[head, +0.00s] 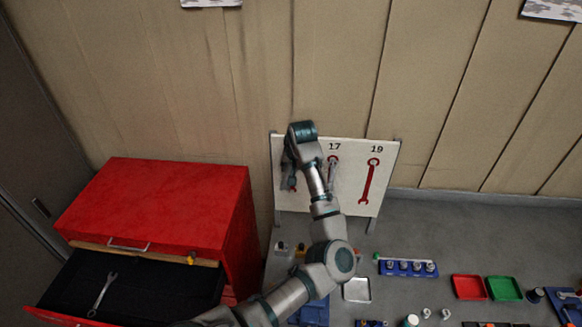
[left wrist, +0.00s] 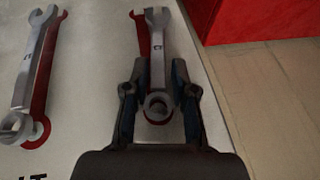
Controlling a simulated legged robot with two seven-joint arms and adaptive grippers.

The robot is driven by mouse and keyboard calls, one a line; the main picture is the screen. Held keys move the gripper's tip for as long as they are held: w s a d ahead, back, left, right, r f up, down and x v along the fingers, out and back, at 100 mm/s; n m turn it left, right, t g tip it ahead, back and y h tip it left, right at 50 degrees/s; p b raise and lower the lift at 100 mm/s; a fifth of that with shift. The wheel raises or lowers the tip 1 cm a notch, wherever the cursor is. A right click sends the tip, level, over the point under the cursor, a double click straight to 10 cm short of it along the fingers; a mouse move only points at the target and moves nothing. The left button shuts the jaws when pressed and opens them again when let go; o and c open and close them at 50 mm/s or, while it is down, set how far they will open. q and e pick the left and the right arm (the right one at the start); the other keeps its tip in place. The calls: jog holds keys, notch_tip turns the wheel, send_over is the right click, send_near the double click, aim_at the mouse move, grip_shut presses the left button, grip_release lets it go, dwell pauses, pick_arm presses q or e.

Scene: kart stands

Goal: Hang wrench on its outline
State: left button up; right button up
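A white board (head: 350,205) by the wall bears red wrench outlines; the numbers 17 and 19 show. The outline under 19 (head: 370,182) is bare. A grey wrench (head: 332,174) hangs under 17; it also shows in the left wrist view (left wrist: 37,62). My left gripper (head: 289,178) is at the board's left part. In the left wrist view its fingers (left wrist: 160,68) stand on both sides of another grey wrench (left wrist: 158,45), which lies slightly off its red outline. Whether they press on it is unclear. A third wrench (head: 102,294) lies in the open drawer. My right gripper is not in view.
A red cabinet (head: 160,200) with its black-lined drawer (head: 150,287) pulled out stands left of the board. Right of the board, a blue socket holder (head: 407,268), a red tray (head: 468,287) and a green tray (head: 504,288) lie on the grey surface.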

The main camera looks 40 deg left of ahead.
pick_arm(q)
jog(key=shift+o, duration=0.7)
jog(key=shift+a, duration=0.15)
jog(key=v, duration=1.1)
jog(key=shift+d+r, duration=0.25)
jog(key=shift+r, duration=0.1)
jog(key=shift+s, duration=0.1)
